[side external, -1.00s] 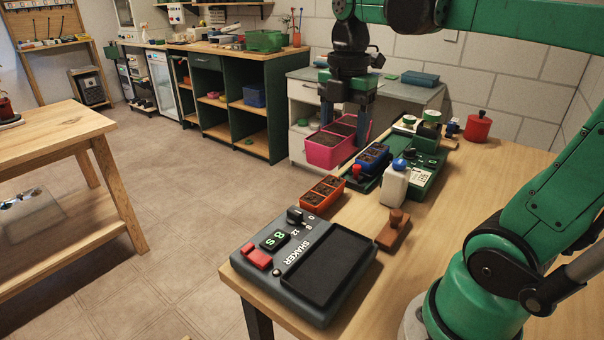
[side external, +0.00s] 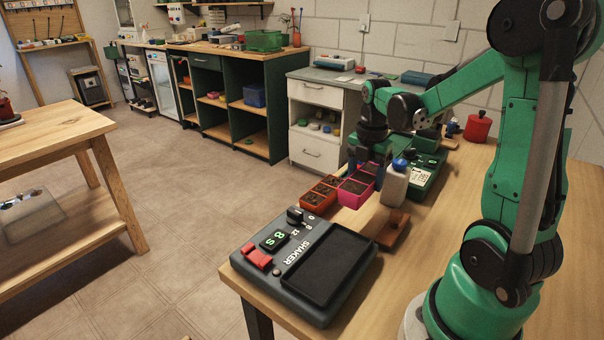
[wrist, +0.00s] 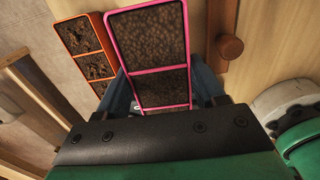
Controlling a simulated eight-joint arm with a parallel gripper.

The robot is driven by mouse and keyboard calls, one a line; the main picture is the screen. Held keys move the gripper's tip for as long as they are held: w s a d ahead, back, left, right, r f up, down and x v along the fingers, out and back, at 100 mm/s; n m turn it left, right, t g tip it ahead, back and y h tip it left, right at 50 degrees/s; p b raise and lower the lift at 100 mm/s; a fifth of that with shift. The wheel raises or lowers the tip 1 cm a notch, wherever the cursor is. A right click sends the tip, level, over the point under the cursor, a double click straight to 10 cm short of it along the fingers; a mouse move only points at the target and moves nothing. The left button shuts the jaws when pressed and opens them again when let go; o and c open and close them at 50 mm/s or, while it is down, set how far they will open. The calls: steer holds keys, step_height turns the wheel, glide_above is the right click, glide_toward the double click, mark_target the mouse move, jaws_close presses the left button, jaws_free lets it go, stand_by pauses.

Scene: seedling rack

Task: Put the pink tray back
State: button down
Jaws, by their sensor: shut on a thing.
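The pink tray (side external: 352,196) holds dark soil in compartments. It is level, just right of the orange tray in the side view, low over or on the table; I cannot tell if it touches. My gripper (side external: 364,172) is shut on it from above, at its far end. In the wrist view the pink tray (wrist: 147,70) reaches out from between the fingers of my gripper (wrist: 165,88). The blue tray seen earlier is hidden behind my gripper and the pink tray.
The orange tray (side external: 320,194) stands close at the left. A white bottle with a blue cap (side external: 394,187) and a brown wooden tool (side external: 392,230) stand at the right. The grey shaker (side external: 298,268) is in front, its platform empty. A green device (side external: 430,172) is behind.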

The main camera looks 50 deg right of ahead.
mark_target(360, 216)
steer(key=shift+f, duration=2.8)
steer(key=shift+f, duration=0.55)
jaws_free()
steer(key=shift+r, duration=0.1)
